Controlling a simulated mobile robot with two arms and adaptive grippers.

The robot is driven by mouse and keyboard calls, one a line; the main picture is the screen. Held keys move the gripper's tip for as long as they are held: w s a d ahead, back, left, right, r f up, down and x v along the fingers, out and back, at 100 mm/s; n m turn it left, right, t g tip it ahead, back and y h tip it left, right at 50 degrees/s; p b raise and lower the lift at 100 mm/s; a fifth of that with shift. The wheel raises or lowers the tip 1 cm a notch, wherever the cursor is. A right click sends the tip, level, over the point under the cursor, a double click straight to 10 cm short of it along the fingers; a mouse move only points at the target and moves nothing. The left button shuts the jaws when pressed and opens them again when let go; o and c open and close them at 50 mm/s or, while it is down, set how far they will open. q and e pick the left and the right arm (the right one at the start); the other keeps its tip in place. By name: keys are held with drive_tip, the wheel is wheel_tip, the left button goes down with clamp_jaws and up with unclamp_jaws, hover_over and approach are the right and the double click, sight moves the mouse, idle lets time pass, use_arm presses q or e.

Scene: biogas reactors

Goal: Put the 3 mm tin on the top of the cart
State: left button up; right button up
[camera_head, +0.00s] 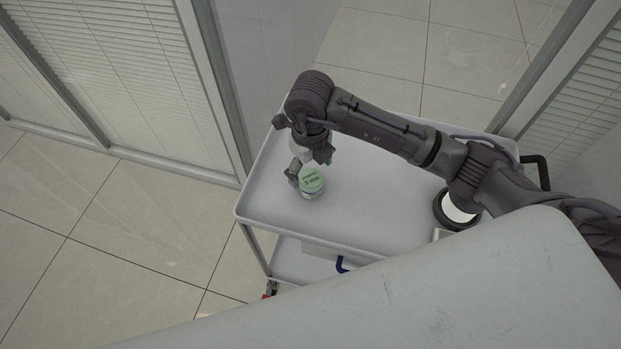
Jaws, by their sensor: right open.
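The tin (311,184) is small and round with a green lid and a pale label. It stands upright on the grey top of the cart (270,210), left of its middle. The writing on the lid is too small to read. My right gripper (309,169) points down over the cart top, just behind the tin. Its fingers are spread open, one at the tin's left side and one above and behind it. I cannot tell whether a finger touches the tin. My left gripper is not in view.
A round dark-rimmed object with a white face (459,211) is at the right of the cart top, partly under my arm. A lower shelf (290,262) shows below. A large pale surface (420,290) fills the foreground. Glazed partitions with blinds (130,70) stand behind left.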

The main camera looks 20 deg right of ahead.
sight(310, 178)
wheel_tip(310, 178, up, 7)
drive_tip(key=b, duration=0.1)
drive_tip(key=shift+a+f, duration=0.1)
idle(0.5)
